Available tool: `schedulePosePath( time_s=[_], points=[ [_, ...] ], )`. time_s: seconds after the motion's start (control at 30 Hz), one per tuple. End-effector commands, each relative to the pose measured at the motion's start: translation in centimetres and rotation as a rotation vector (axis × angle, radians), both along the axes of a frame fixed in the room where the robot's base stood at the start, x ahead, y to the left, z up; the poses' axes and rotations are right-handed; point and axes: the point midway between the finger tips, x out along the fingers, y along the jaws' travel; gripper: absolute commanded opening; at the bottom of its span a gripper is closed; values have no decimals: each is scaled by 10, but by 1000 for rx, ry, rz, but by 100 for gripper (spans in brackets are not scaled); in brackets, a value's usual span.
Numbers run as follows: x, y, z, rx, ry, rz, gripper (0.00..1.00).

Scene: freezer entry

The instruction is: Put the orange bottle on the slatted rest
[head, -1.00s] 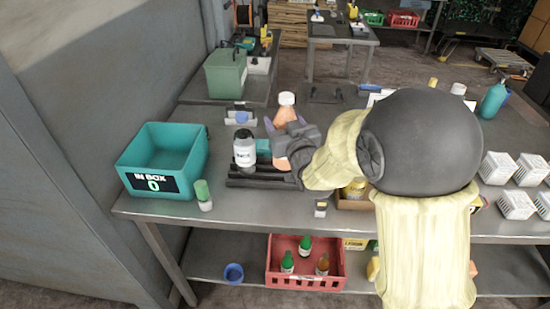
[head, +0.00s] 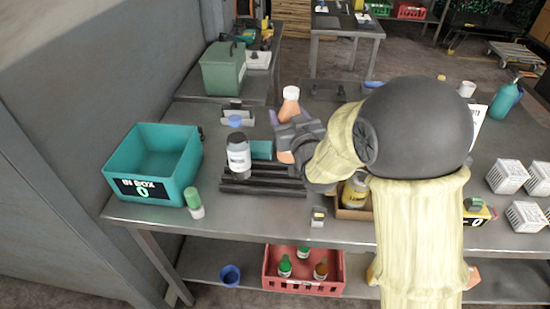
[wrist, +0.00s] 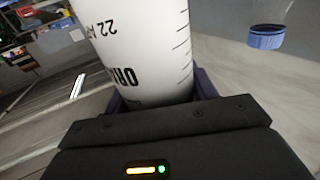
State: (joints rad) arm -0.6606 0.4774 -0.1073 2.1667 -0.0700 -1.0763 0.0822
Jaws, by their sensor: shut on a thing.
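The orange bottle (head: 289,108), with a white cap and orange body, is upright in my gripper (head: 287,138). The gripper is shut around it, and the hand hides part of its body. In the wrist view the bottle (wrist: 145,45) looks white with black lettering and measuring marks between the fingers. The slatted rest (head: 262,186) is a dark ridged rack on the table, left of and below my gripper. The bottle appears at the rest's right rear side; I cannot tell its height above it. A white bottle with a dark cap (head: 238,157) stands on the rest's left part.
The teal in box (head: 188,178) and a green-capped bottle (head: 195,203) stand left of the rest. A small block (head: 318,217) lies in front, and a cardboard tray (head: 350,214) with a yellow container is to the right. A blue cap (wrist: 266,38) shows in the wrist view.

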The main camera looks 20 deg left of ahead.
Motion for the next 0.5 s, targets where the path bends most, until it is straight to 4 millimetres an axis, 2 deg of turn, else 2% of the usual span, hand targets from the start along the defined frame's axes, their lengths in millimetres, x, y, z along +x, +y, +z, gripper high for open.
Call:
schedulePosePath(
  time_s=[0.2, 0.5],
  points=[
    [0, 0, -36, -2, 2, 1, 16],
    [0, 0, -43, 3, -2, 0, 16]
  ],
)
